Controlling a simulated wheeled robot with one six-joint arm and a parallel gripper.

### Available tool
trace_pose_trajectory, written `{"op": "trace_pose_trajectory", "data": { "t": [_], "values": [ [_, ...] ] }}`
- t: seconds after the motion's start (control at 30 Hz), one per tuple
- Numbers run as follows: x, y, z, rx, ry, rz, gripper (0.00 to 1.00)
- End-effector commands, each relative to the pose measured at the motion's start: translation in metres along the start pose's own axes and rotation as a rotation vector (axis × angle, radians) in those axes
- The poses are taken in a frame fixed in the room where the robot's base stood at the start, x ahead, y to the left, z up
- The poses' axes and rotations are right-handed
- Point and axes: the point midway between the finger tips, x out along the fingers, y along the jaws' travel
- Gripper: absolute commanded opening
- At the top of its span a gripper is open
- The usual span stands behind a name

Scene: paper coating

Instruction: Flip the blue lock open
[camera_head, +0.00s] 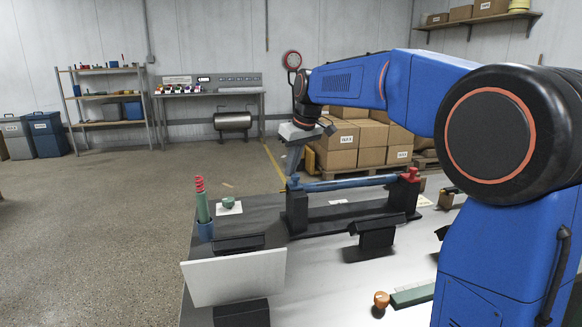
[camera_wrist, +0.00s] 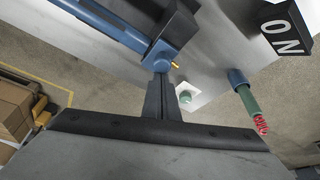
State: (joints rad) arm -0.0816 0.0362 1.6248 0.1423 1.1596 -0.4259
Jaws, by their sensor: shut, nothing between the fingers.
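The blue lock (camera_head: 294,183) sits on the left post of a black stand (camera_head: 345,222), at the left end of a blue bar (camera_head: 350,183). In the wrist view the blue lock (camera_wrist: 163,58) is at upper middle, with a small gold pin on its right side. My gripper (camera_head: 291,172) points down at the lock from above. In the wrist view my gripper (camera_wrist: 160,78) is shut and empty, its fingertips right at the lock's edge; I cannot tell whether they touch. They hide part of the lock.
A red lock (camera_head: 410,174) is on the stand's right post. A white board (camera_head: 236,278) is in front.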

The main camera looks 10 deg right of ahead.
Motion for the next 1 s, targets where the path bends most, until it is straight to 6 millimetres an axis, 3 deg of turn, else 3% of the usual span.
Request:
{"op": "trace_pose_trajectory", "data": {
  "t": [0.4, 0.8, 1.0],
  "values": [
    [-0.014, -0.021, 0.039, 0.0, -0.001, 0.0, 0.0],
    [-0.013, -0.022, 0.04, 0.0, -0.008, -0.003, 0.0],
    [-0.01, -0.021, 0.025, 0.001, -0.004, -0.001, 0.0]
  ]
}}
